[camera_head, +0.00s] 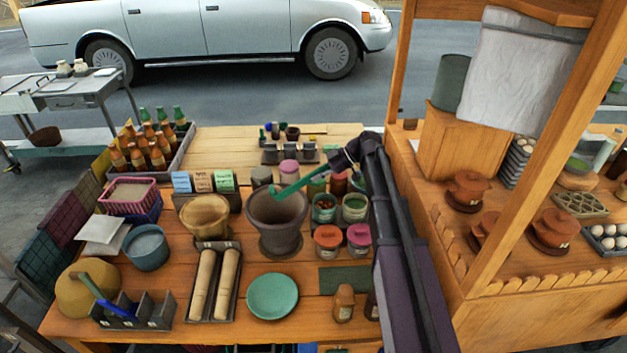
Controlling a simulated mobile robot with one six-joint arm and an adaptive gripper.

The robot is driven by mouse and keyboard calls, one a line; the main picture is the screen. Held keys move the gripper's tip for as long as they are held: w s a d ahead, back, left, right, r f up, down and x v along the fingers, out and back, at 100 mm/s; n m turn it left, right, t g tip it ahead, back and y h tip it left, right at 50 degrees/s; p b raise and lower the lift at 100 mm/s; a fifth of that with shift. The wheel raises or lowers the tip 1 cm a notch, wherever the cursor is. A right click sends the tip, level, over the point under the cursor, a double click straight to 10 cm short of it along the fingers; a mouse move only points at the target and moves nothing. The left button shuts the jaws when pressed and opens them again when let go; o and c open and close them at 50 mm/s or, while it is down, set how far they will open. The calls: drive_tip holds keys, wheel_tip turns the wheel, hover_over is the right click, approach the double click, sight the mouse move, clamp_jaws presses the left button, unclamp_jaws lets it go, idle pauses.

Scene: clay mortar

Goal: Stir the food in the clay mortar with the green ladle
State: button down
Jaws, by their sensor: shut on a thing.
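The clay mortar (280,238) is a grey-brown, wide-mouthed vessel standing upright near the middle of the wooden table. The green ladle (300,184) slants down to the left, its lower end at the mortar's opening. I cannot tell whether that end touches the inside, and no food can be made out in the mortar. My gripper (340,162) is shut on the ladle's upper right part, above and to the right of the mortar. The dark arm comes in from the lower right and hides part of the table.
Open jars (324,208) and lidded pots (327,240) stand close to the mortar's right. A tan bowl (205,216) and a tray of rolling pins (214,282) are to its left. A teal plate (272,297) lies in front. A wooden stall post (530,150) rises at right.

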drive_tip(key=shift+w+d+f+y+b, duration=0.1)
drive_tip(key=shift+d+f+y+b, duration=0.3)
drive_tip(key=shift+b, duration=0.7)
drive_tip(key=shift+d+f+y+b, duration=0.15)
drive_tip(key=shift+f+y+b, duration=0.5)
drive_tip(key=shift+b, duration=0.45)
drive_tip(key=shift+w+d+f+y+b, duration=0.1)
drive_tip(key=shift+d+f+y+b, duration=0.25)
drive_tip(key=shift+f+b, duration=0.55)
drive_tip(key=shift+r+b, duration=0.25)
drive_tip(key=shift+b, duration=0.05)
drive_tip(key=shift+r, duration=0.1)
drive_tip(key=shift+r+p, duration=0.5)
drive_tip(key=shift+p, duration=0.05)
drive_tip(key=shift+a+r+p, duration=0.1)
drive_tip(key=shift+r+p, duration=0.05)
drive_tip(key=shift+p, duration=0.15)
